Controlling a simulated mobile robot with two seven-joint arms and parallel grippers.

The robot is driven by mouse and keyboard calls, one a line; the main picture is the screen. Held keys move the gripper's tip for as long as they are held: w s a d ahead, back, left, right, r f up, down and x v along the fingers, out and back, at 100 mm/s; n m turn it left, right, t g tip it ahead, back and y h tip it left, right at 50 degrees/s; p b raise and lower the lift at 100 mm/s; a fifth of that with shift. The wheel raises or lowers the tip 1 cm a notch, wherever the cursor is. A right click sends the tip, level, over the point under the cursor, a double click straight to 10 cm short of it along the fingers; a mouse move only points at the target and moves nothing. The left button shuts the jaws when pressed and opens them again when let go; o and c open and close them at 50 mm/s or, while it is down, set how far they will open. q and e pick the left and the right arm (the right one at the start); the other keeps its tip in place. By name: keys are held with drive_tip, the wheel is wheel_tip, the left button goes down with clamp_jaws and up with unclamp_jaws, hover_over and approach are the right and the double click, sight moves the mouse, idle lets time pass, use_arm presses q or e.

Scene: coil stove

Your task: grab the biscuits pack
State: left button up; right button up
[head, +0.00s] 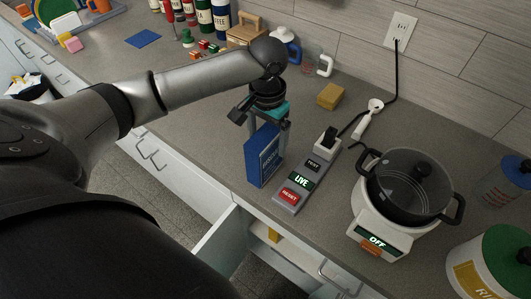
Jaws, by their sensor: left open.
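A blue upright box (263,156), which looks like the biscuits pack, stands on the grey counter near its front edge. Its lettering is too small to read surely. My left gripper (269,122) points down right over the top of the box. Its fingers are apart at the box's upper end; I cannot tell whether they touch it. The gripper and its teal part hide some of the box's top. My right gripper is not in view.
A power strip (295,188) with lit labels lies just right of the box. A pot (408,185) sits on the coil stove (364,216) farther right. A yellow block (330,96) lies behind. An open drawer (222,240) is below the counter's front edge.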

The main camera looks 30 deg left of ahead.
use_arm(q)
drive_tip(key=f, duration=0.5)
drive_tip(key=shift+a+f, duration=0.1)
drive_tip(key=shift+a, duration=0.15)
clamp_jaws()
idle(0.5)
drive_tip(key=shift+w, duration=0.1)
